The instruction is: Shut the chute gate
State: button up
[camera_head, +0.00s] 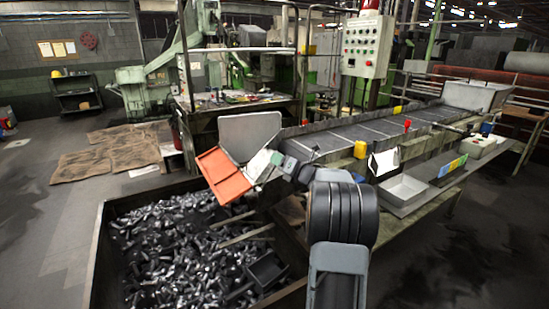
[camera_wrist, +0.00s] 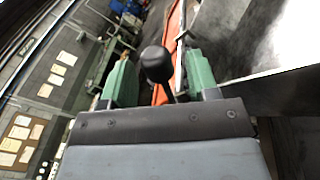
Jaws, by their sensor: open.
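An orange panel (camera_head: 223,175), which looks like the chute gate, sits tilted at the near end of the conveyor, above the bin. In the wrist view its orange surface (camera_wrist: 173,50) shows as a narrow strip behind a black ball knob (camera_wrist: 156,64) on a thin stem. My gripper (camera_wrist: 160,72) is open, with one green finger on each side of the knob. In the head view my gripper (camera_head: 275,163) is close to the panel's right side, and I cannot make out the knob there.
A large bin (camera_head: 97,250) full of metal bolts stands below the panel. A grey plate (camera_head: 250,135) stands behind it. The conveyor (camera_head: 350,135) runs to the back right, with a grey tray (camera_head: 403,190) beside it. Open floor lies at left and right.

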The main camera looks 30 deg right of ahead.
jog(key=shift+w+a, duration=0.15)
jog(key=shift+w, duration=0.75)
jog(key=shift+w+a, duration=0.15)
jog(key=shift+w, duration=0.7)
grip_shut()
